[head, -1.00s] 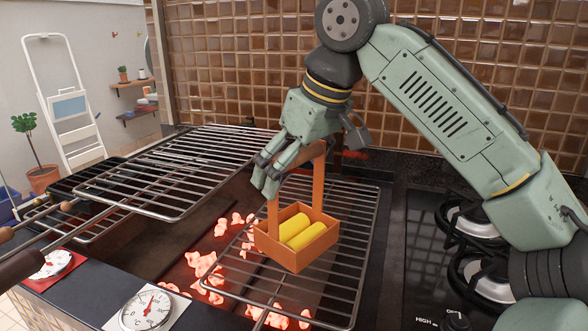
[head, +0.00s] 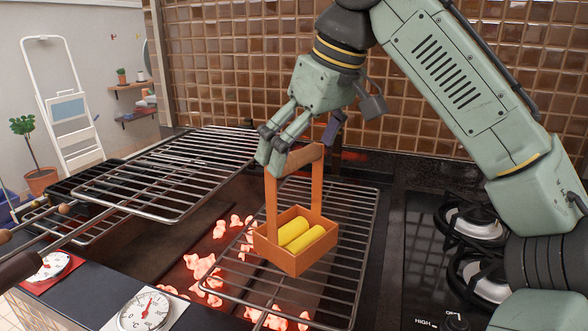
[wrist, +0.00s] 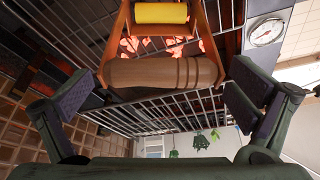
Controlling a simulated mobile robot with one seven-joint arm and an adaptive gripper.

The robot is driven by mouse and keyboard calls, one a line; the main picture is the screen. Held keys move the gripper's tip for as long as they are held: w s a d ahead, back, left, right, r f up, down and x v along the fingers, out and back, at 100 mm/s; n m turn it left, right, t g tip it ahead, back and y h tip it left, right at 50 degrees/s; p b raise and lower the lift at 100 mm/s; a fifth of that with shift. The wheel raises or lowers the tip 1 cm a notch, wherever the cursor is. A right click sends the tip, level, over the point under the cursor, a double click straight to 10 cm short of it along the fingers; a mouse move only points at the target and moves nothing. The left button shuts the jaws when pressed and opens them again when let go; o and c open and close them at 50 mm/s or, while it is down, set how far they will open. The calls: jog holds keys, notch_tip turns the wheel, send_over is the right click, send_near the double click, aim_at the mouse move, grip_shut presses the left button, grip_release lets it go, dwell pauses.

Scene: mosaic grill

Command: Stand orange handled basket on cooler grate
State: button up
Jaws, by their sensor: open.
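In the wrist view the bar lies between the two spread finger pads. The left grate (head: 170,165) sits higher and is empty.
Red coals (head: 200,265) glow under the right grate and in the gap beside it. A round dial (head: 145,309) stands in front, another (head: 50,265) farther left. Gas burners (head: 480,222) lie at right; a tiled wall is behind.

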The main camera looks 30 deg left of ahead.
jog(key=v, duration=0.7)
jog(key=shift+p, duration=0.35)
